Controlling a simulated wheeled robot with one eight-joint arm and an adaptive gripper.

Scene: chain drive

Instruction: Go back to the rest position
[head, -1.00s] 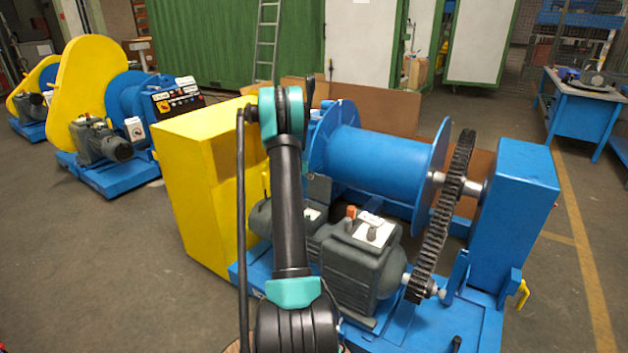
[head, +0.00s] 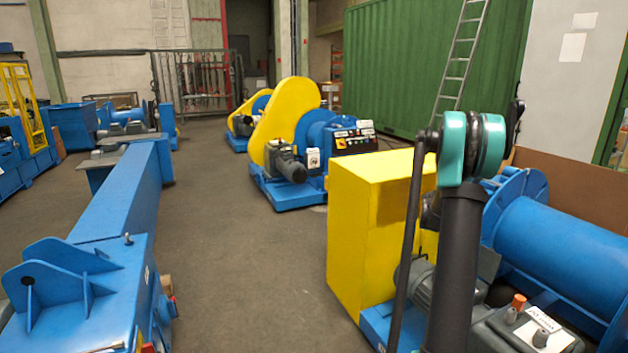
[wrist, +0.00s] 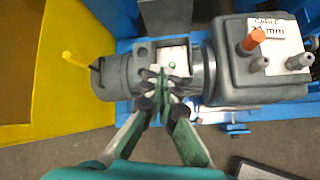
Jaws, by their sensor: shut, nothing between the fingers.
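My gripper (wrist: 162,85) shows in the wrist view with its fingers together and nothing between them. It is above a grey motor (wrist: 122,75) with an open box on top; the distance between them is hard to tell. In the head view my arm rises at the right, and the gripper itself is hidden or too small to make out there. The blue winch drum (head: 565,250) is behind my arm at the right.
A yellow cover (head: 370,225) stands left of my arm. A grey gearbox (wrist: 255,60) with an orange-capped plug is beside the motor. A blue beam machine (head: 125,200) stands at the left. Open floor (head: 240,270) lies between it and the yellow cover.

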